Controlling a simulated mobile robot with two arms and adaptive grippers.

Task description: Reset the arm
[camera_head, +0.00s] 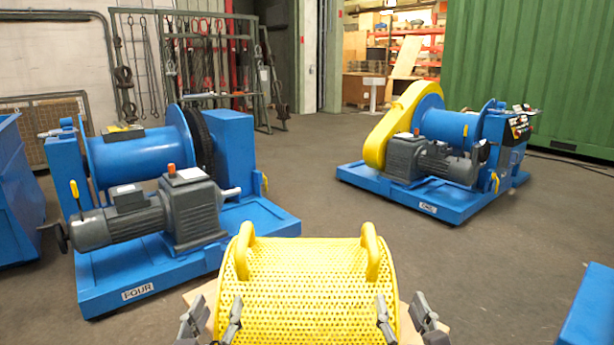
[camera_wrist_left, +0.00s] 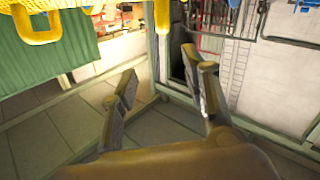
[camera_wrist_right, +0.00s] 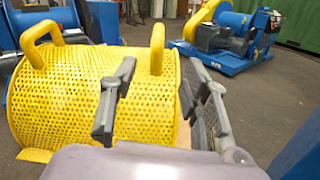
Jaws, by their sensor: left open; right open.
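My left gripper (camera_head: 212,322) is open at the lower left edge of the yellow perforated guard (camera_head: 305,280) in the head view. My right gripper (camera_head: 405,318) is open at the guard's lower right edge. The guard has two raised yellow handles and rests on a tan board (camera_head: 437,328). In the right wrist view, the right gripper (camera_wrist_right: 160,108) has its fingers apart near the guard's end (camera_wrist_right: 95,95); I cannot tell whether they touch it. In the left wrist view, the left gripper (camera_wrist_left: 165,85) has its fingers spread with nothing between them.
A blue winch marked FOUR (camera_head: 150,262) stands at the left. Another blue winch with a yellow chain cover (camera_head: 397,118) stands at the back right. A blue surface (camera_head: 590,312) is at the lower right. Open grey floor (camera_head: 310,185) lies between the winches.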

